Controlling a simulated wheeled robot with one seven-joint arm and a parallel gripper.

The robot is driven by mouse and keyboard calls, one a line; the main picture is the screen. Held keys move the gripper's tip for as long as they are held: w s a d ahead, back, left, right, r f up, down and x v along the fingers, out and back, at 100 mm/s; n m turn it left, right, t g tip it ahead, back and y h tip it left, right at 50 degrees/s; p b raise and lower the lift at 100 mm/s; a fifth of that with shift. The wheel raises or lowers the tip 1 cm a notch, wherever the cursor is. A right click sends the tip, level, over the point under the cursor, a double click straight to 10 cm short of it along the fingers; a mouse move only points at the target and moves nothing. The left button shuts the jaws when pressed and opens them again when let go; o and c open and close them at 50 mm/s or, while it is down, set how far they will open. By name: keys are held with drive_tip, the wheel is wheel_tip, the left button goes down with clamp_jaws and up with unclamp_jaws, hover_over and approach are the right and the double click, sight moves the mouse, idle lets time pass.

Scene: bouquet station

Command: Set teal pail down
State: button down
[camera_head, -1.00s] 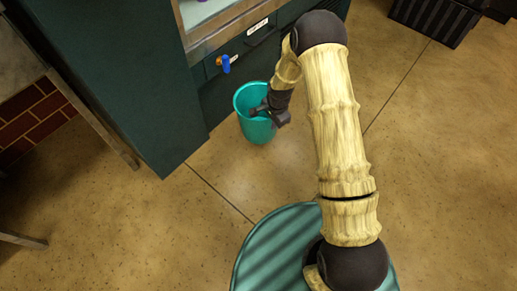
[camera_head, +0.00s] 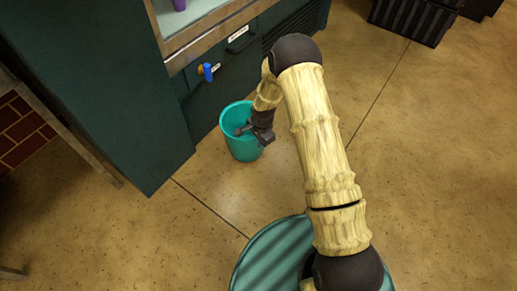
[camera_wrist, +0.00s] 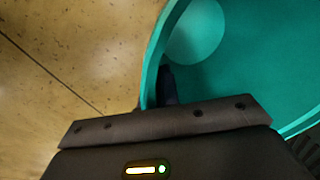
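The teal pail (camera_head: 238,152) is upright and open at the top, just in front of the dark green cabinet in the head view. My gripper (camera_head: 254,132) is at the right side of its rim, pointing into it. In the wrist view the pail's rim (camera_wrist: 152,65) runs up to my gripper (camera_wrist: 160,88), with a dark finger on the inside of the wall. The gripper looks shut on the rim; the outer finger is hidden. The pail's inside looks empty where visible. I cannot tell whether its base touches the floor.
The dark green cabinet (camera_head: 110,100) has an orange-and-blue tap (camera_head: 207,72) above and left of the pail. Black crates (camera_head: 410,22) stand at the far right. A wooden-framed table (camera_head: 70,135) is at the left. The tiled floor (camera_head: 400,150) right of my arm is clear.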

wheel_tip(320, 180, down, 4)
drive_tip(key=b, duration=0.2)
drive_tip(key=shift+r+b, duration=0.15)
drive_tip(key=shift+b, duration=0.15)
drive_tip(key=c, duration=1.6)
unclamp_jaws()
drive_tip(key=shift+c, duration=0.2)
wheel_tip(320, 180, up, 12)
drive_tip(key=s+p, duration=0.1)
drive_tip(key=p, duration=0.7)
drive_tip(key=shift+d, duration=0.4)
